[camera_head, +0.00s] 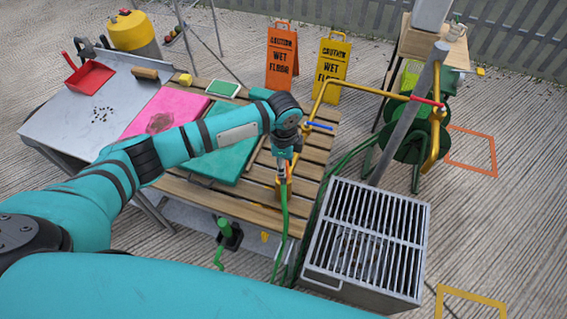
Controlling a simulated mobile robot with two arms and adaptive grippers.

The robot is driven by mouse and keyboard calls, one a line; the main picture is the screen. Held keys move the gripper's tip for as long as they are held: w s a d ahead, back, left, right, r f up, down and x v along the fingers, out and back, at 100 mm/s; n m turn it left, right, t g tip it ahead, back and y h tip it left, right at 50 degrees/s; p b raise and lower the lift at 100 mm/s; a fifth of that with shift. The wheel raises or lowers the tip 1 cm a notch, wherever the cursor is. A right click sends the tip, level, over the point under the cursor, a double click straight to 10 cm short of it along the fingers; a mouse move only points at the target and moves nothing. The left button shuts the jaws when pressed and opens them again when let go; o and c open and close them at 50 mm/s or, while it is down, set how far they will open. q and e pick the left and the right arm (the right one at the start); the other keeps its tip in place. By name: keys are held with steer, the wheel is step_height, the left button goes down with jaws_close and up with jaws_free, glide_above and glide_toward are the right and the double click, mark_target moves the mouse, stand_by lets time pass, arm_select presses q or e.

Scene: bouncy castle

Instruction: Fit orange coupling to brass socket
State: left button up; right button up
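My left arm reaches in from the left, over the slatted wooden table. Its gripper (285,163) points down and looks shut on the orange coupling (284,184), at the upper end of a green hose (281,230) that hangs down. A brass-coloured pipe (362,91) stands just right of the gripper. It has a blue lever (320,126) on its left branch and a red lever (428,102) on its right branch. The brass socket itself is not clear; the left branch's lower end is partly behind my wrist. The coupling is apart from the pipe. My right gripper is not in view.
A metal grated box (365,240) stands right of the table, with a grey post (405,115) behind it. Orange (282,58) and yellow (331,70) wet-floor signs stand behind. A grey table (85,110) with a red dustpan (90,77) is at left.

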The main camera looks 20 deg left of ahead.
arm_select(q)
steer(key=shift+f, duration=0.4)
steer(key=o, duration=1.1)
steer(key=shift+o, duration=0.2)
steer(key=shift+r, duration=0.15)
step_height(320, 180, up, 12)
